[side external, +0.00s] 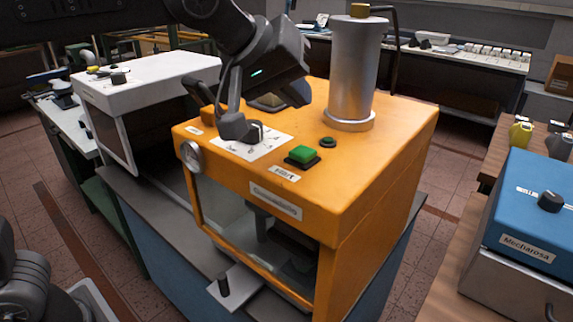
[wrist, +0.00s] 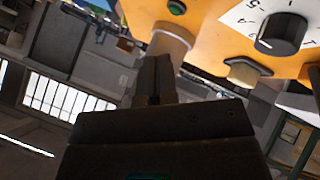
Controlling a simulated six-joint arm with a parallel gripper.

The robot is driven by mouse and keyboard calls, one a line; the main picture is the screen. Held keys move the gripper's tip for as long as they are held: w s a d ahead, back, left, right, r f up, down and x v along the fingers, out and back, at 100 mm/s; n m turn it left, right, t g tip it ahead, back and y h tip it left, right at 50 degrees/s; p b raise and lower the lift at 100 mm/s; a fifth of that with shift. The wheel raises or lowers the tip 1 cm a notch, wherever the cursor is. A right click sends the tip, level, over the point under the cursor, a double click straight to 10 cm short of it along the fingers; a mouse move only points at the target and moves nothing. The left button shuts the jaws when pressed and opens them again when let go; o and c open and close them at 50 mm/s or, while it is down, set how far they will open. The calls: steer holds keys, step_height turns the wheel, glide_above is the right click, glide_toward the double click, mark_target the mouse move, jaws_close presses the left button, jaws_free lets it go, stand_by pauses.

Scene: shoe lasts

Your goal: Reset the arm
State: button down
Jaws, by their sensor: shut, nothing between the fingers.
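My gripper (wrist: 155,65) shows in the wrist view with its two dark fingers together and nothing between them. In the side external view my arm comes in from the top left. The dark gripper body, with a small teal light, hangs over the orange machine (side external: 385,145). Its fingertips are hard to make out there against other dark parts, and I cannot tell how close they are to the machine top. In the wrist view the fingers point towards the silver cylinder (wrist: 172,42), which stands upright on the machine (side external: 352,75).
The machine top carries a green button (side external: 302,154) and a white dial plate (side external: 262,148); a black dial knob (wrist: 281,33) shows in the wrist view. A blue box (side external: 535,215) stands at the right. A white machine (side external: 150,80) stands at the left. Open air lies above the machine's right side.

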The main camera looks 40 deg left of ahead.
steer(key=s+a+f+m+g+y, duration=0.2)
steer(key=s+a+f+m, duration=0.3)
steer(key=s+a+f, duration=1)
steer(key=s+a+g, duration=0.1)
steer(key=s, duration=0.2)
steer(key=shift+s+f+y, duration=0.35)
steer(key=shift+s+y, duration=0.05)
